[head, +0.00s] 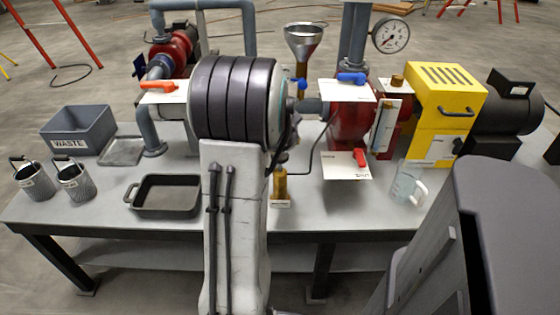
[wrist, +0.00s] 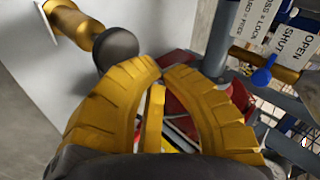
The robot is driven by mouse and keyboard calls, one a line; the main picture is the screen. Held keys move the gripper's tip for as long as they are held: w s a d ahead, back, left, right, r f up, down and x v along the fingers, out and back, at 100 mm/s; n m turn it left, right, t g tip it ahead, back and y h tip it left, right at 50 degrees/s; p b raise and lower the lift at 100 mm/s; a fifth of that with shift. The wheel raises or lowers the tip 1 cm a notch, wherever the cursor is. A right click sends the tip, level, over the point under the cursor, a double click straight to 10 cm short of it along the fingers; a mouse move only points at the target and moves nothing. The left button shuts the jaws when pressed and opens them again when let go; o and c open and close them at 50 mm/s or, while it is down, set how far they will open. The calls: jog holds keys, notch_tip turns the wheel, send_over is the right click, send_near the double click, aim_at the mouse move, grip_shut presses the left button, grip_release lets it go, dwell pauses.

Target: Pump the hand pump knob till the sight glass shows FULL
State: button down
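The hand pump (head: 280,183) is a small brass cylinder on a white base near the front of the table, just right of my arm. In the wrist view its brass stem (wrist: 85,32) ends in a dark round knob (wrist: 117,47). My gripper (wrist: 162,72) has yellow ribbed fingers curved together with their tips almost touching; nothing is held. The knob is outside the fingers, just beyond the left one; I cannot tell whether they touch. In the head view my arm hides the gripper. A pale upright panel (head: 383,128) may be the sight glass; no FULL reading is legible.
A red pump body (head: 350,122), blue-handled valve (head: 352,78), red-handled valve (head: 361,157) and yellow housing (head: 445,90) stand to the right. A clear jug (head: 405,184) stands at front right. A black tray (head: 165,194), waste bin (head: 78,131) and two baskets are left.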

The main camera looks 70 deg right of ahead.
aim_at(282, 156)
jog(key=shift+f+b, duration=0.35)
jog(key=shift+f, duration=0.3)
jog(key=shift+a+f+b, duration=0.1)
jog(key=shift+f+b, duration=2.4)
jog(key=shift+b, duration=0.1)
dwell(3.2)
jog(key=shift+r, duration=0.1)
dwell(0.4)
jog(key=shift+r+p, duration=1.65)
jog(key=shift+r, duration=0.75)
